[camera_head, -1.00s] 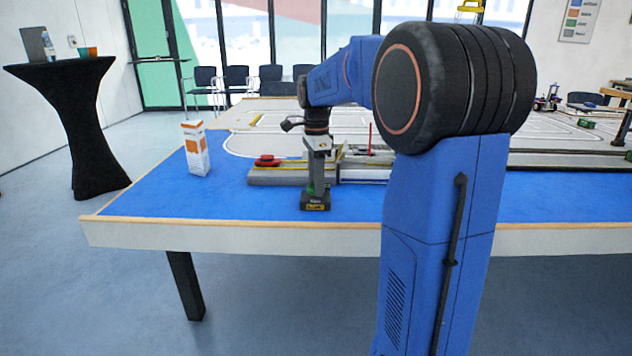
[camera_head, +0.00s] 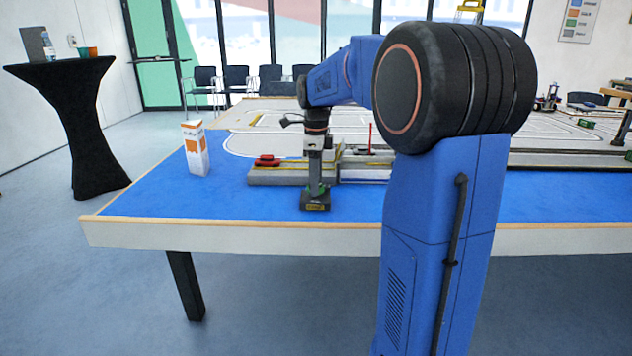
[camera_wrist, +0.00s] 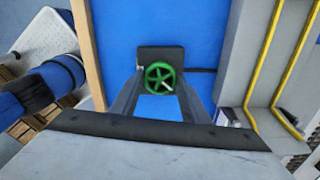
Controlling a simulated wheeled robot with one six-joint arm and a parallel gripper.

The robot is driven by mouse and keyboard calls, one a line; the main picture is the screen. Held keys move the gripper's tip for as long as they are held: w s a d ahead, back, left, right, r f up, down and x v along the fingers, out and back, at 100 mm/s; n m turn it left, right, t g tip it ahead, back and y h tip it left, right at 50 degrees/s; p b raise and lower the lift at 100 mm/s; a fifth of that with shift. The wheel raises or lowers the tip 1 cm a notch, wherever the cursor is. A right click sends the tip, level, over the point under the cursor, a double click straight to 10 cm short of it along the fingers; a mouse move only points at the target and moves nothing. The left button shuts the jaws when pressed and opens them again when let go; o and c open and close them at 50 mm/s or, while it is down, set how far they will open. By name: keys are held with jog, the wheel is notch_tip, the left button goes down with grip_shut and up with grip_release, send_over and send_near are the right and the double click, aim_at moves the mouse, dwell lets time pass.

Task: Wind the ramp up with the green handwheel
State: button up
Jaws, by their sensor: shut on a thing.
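The green handwheel (camera_wrist: 160,78) shows in the wrist view between the tips of my gripper (camera_wrist: 158,90). My two fingers reach to either side of its rim, and the gripper is shut on it. The wheel sits on a small dark box (camera_wrist: 160,53). The grey ramp structure with yellow edge lines (camera_head: 277,174) lies just behind the box. Its tilt is hard to tell, and my arm hides its right part.
A white and orange carton (camera_head: 196,148) stands left on the blue table (camera_head: 150,203). A red object (camera_head: 267,160) lies on the grey structure's left end. The blue surface between carton and box is clear. A black-draped high table (camera_head: 75,130) stands far left.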

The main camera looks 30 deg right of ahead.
jog(key=shift+r, duration=0.1)
jog(key=o, duration=1.1)
jog(key=shift+c, duration=0.2)
notch_tip(320, 180, up, 17)
jog(key=shift+r, duration=0.15)
